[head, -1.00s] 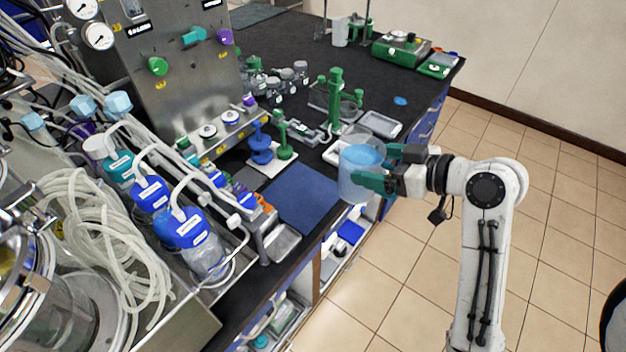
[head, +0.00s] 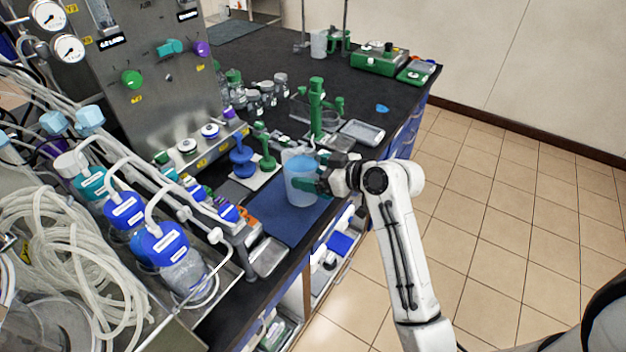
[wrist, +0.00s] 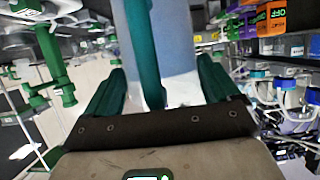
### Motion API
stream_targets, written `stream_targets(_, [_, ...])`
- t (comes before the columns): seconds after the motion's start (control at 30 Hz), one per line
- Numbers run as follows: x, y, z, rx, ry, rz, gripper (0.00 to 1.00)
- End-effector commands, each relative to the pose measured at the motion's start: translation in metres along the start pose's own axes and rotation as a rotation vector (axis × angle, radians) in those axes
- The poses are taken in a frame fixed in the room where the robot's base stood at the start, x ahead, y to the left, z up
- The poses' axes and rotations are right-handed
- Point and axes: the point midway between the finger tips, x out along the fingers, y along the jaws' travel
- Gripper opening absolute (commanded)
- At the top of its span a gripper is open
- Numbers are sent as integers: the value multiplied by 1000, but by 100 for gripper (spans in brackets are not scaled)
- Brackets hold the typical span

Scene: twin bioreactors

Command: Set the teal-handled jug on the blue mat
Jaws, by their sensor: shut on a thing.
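The jug (head: 299,181), clear with blue contents, is held upright by my gripper (head: 318,180) over the right part of the blue mat (head: 275,218). Whether its base touches the mat cannot be told. In the wrist view the jug (wrist: 180,50) fills the middle, its teal handle (wrist: 143,50) running between the green fingers of my gripper (wrist: 158,92). The gripper is shut on the jug. The jug's far side and base are hidden in the wrist view.
A blue and green valve stand (head: 243,160) is just behind the mat. A green stand (head: 317,110) and a grey tray (head: 362,132) stand further back. A metal tray (head: 267,257) lies at the mat's near end. The bench edge drops off at right.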

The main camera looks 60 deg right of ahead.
Motion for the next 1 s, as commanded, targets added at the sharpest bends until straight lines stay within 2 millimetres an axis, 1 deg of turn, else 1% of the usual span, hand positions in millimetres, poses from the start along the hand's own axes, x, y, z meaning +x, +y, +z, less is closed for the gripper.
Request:
stream_targets(0.07, [7,1,4,0,0,-1,25])
stream_targets(0.2, [13,0,21,2,0,-2,25])
stream_targets(0.3, [16,0,28,0,2,0,25])
stream_targets(0.57, [16,0,29,-1,3,0,25])
stream_targets(0.6, [17,0,31,0,-1,-1,91])
stream_targets(0.7, [16,0,31,0,-1,-1,100])
stream_targets(0.9, [16,0,31,0,-1,-1,100])
stream_targets(1.0, [13,0,31,1,0,0,100])
